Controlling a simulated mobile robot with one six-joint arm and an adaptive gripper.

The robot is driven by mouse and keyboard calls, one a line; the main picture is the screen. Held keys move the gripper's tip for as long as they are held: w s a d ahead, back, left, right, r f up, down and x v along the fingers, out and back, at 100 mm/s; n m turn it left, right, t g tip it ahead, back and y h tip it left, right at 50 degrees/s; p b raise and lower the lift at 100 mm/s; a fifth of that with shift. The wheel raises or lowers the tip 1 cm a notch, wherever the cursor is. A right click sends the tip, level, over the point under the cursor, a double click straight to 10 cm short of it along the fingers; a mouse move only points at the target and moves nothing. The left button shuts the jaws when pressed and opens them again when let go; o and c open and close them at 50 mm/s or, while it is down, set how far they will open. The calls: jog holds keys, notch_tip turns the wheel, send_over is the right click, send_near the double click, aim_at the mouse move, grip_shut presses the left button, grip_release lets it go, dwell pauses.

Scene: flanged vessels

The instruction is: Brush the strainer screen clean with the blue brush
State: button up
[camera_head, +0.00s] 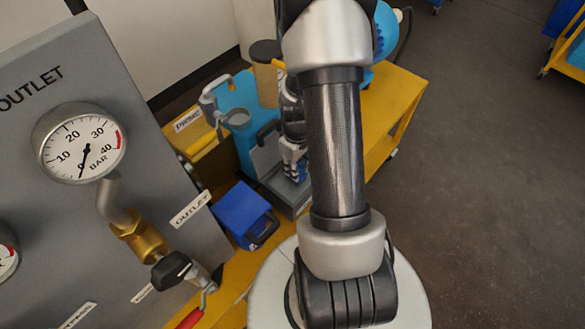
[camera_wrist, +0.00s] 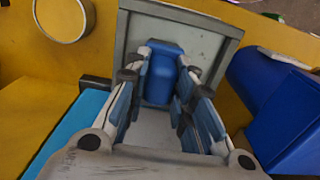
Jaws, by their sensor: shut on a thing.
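My gripper (camera_wrist: 165,72) shows in the wrist view with its blue-padded fingers shut on a rounded blue piece, which I take for the blue brush (camera_wrist: 160,78). The brush's bristles are hidden. The gripper points down over a grey square tray (camera_wrist: 220,45). In the head view my gripper (camera_head: 293,160) is just above the same tray (camera_head: 283,203), partly behind my arm. I cannot pick out the strainer screen for sure. Whether the brush touches the tray cannot be told.
A blue box (camera_head: 240,212) stands left of the tray on the yellow cart (camera_head: 395,105). A tan cylinder with a dark top (camera_head: 266,80) and a light-blue container (camera_head: 235,105) stand behind. The grey panel with a gauge (camera_head: 84,148) fills the left. Open floor lies right.

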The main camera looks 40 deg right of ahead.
jog(key=shift+d, duration=1.05)
notch_tip(320, 180, up, 9)
jog(key=p, duration=0.7)
jog(key=shift+w, duration=0.1)
jog(key=a+r, duration=0.1)
jog(key=a+r+p, duration=0.1)
jog(key=a, duration=0.1)
jog(key=shift+a+r, duration=0.1)
jog(key=shift+a, duration=0.2)
